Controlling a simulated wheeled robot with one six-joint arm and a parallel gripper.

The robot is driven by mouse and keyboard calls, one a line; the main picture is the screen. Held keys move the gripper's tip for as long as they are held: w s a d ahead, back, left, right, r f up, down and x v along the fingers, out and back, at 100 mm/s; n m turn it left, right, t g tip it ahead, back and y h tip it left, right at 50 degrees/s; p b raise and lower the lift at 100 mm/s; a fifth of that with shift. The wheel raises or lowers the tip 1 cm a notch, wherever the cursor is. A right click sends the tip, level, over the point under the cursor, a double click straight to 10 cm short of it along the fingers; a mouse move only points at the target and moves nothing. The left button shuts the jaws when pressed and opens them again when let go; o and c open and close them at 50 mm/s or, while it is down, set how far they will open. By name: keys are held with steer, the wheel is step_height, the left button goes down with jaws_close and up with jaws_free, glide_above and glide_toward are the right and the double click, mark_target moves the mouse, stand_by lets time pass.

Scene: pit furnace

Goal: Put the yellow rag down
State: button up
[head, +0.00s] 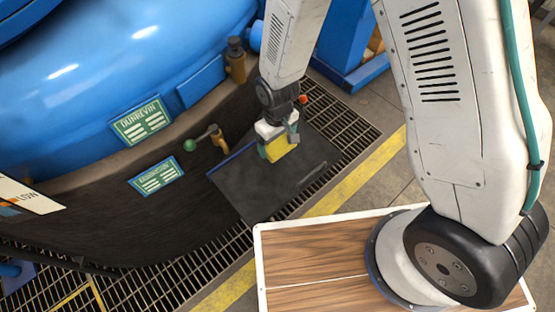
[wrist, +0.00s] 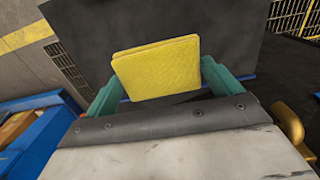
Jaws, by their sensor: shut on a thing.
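The yellow rag (head: 283,150) is a folded, flat yellow cloth. It sits between the teal fingers of my gripper (head: 278,146), which is shut on it. In the wrist view the rag (wrist: 157,68) shows large between the two teal fingers (wrist: 160,85). Below the rag is a flat dark grey panel (head: 240,188), which also shows behind it in the wrist view (wrist: 230,35). I cannot tell whether the rag touches the panel.
A large blue vessel (head: 110,80) with green plates (head: 142,121) stands at the left. Floor grating (head: 345,130) and a yellow line (head: 365,165) run to the right. A wood-topped surface (head: 310,250) is in front.

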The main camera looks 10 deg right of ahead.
mark_target(277, 143)
step_height(277, 143, down, 9)
steer(key=shift+w+f, duration=0.1)
stand_by(0.3)
steer(key=o, duration=0.6)
steer(key=shift+f, duration=0.1)
step_height(277, 143, up, 12)
steer(key=shift+r, duration=0.2)
